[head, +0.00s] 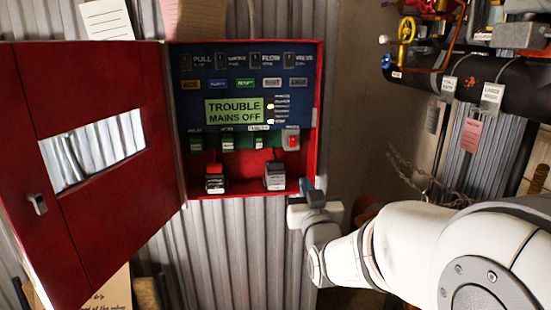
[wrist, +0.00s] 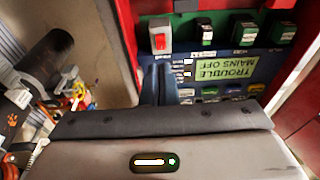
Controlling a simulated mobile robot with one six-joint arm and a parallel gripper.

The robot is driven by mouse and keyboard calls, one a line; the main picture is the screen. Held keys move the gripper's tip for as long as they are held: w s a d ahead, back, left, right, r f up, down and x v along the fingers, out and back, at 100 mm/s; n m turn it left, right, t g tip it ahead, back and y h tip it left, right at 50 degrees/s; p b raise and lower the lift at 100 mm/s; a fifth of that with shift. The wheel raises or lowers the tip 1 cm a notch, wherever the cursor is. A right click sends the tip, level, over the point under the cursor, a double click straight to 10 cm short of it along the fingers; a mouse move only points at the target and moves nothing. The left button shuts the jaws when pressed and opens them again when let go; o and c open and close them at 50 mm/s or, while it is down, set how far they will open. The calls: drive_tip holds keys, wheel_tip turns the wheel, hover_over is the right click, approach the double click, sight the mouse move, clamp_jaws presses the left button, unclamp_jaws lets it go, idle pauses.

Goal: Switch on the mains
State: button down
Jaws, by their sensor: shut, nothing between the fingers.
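The red alarm cabinet (head: 318,60) hangs open on the corrugated wall. Its display (head: 234,111) reads "TROUBLE MAINS OFF"; it shows upside down in the wrist view (wrist: 222,66). A red rocker switch (head: 292,141) in a pale housing sits at the panel's right; in the wrist view the switch (wrist: 159,40) is at upper centre. Which way the rocker is tipped is hard to tell. My gripper (head: 307,184) is at the cabinet's lower right edge, below the switch. In the wrist view its fingers (wrist: 158,68) are together and empty, pointing towards the switch, apparently just short of it.
The red door (head: 100,190) with its window stands open to the left. Green breakers (head: 227,141) sit left of the switch, and two batteries (head: 215,178) (head: 275,175) stand in the cabinet's bottom. Dark pipework with a yellow handwheel (head: 406,30) is at the right.

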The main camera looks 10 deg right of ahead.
sight(293, 139)
drive_tip(key=shift+r+t, duration=0.45)
drive_tip(key=shift+t, duration=0.15)
drive_tip(key=p+x, duration=0.2)
drive_tip(key=x, duration=1.2)
